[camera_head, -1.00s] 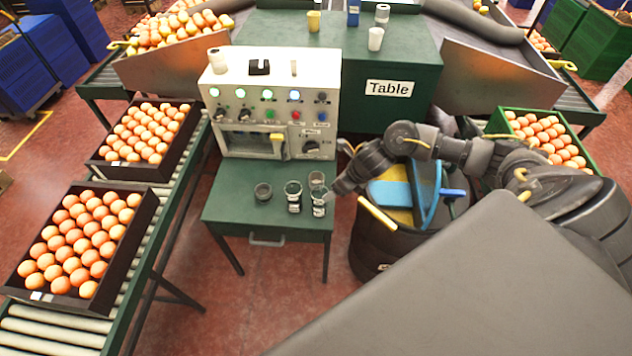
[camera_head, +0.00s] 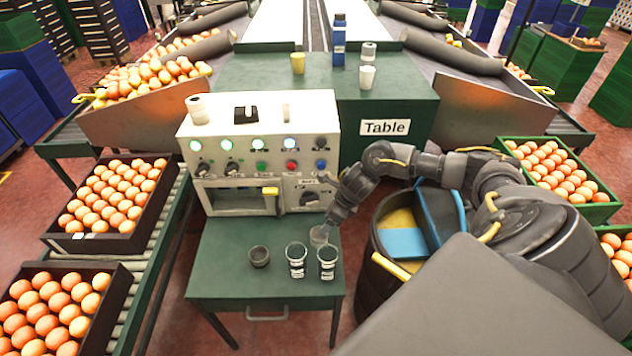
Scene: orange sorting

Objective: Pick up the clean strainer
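A small green table holds a short dark cup (camera_head: 259,257), a labelled glass-like cup (camera_head: 297,262), a second labelled cup (camera_head: 327,264) and a greyish see-through cup (camera_head: 319,236) behind them. The label writing is too small to read, and I cannot tell which vessel is the clean strainer. My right arm reaches in from the right, and my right gripper (camera_head: 326,226) is at the see-through cup, partly covering it. Whether its fingers are open or shut on the cup is not clear. My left gripper is out of view.
A white machine (camera_head: 262,150) with lit buttons stands just behind the cups. A dark barrel (camera_head: 372,285) with blue and yellow pieces is right of the small table. Orange crates (camera_head: 112,205) line the left conveyor. The small table's front left is clear.

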